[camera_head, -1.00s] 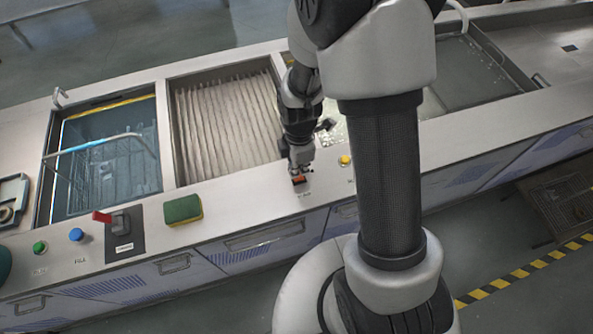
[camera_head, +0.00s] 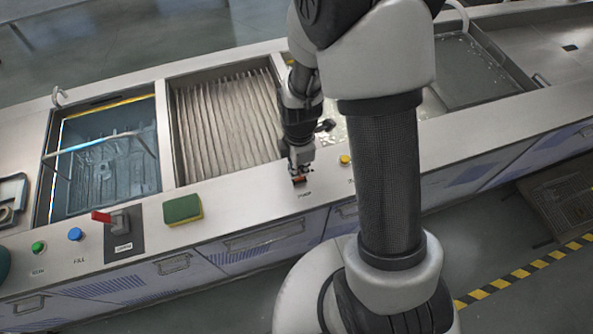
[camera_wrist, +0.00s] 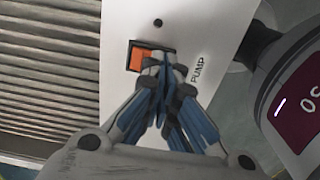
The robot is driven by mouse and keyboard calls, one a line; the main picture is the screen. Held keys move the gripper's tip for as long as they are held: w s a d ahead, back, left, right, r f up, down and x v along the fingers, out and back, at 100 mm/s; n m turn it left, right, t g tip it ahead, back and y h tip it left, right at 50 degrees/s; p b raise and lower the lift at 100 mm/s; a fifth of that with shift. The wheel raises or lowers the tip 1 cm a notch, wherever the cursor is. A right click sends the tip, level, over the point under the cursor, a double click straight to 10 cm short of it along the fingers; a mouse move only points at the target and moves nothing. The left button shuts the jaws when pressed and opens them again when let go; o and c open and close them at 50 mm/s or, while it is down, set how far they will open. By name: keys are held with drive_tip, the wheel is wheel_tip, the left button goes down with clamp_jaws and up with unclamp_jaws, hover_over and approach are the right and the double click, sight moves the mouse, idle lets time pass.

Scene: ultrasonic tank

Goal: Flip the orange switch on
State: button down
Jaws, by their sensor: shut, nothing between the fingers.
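The orange switch (camera_wrist: 139,59) sits in a dark frame on the steel counter, beside the printed word PUMP, in the wrist view. Its right part is hidden behind my fingertips. In the head view the switch (camera_head: 299,181) shows as a small dark-orange patch right under my gripper (camera_head: 300,169). In the wrist view my gripper (camera_wrist: 165,66) is shut and empty, with its blue-padded fingers together over the right side of the switch. I cannot tell whether the tips touch it, or which way the rocker is tilted.
A yellow button (camera_head: 345,160) is right of the switch. The ribbed basin (camera_head: 225,120) and a water tank (camera_head: 107,170) lie behind.

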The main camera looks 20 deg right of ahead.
drive_tip(key=shift+f+b, duration=0.6)
drive_tip(key=shift+f, duration=0.25)
idle(0.3)
drive_tip(key=shift+r+p, duration=2.75)
drive_tip(key=shift+r, duration=0.8)
drive_tip(key=shift+r, duration=0.15)
drive_tip(key=s+r+m+t, duration=0.4)
drive_tip(key=r+m, duration=0.5)
drive_tip(key=r, duration=0.8)
drive_tip(key=s+r+m+b, duration=0.1)
drive_tip(key=s+r+m, duration=0.7)
drive_tip(key=s, duration=0.3)
drive_tip(key=shift+m+t, duration=0.3)
drive_tip(key=shift+m, duration=0.2)
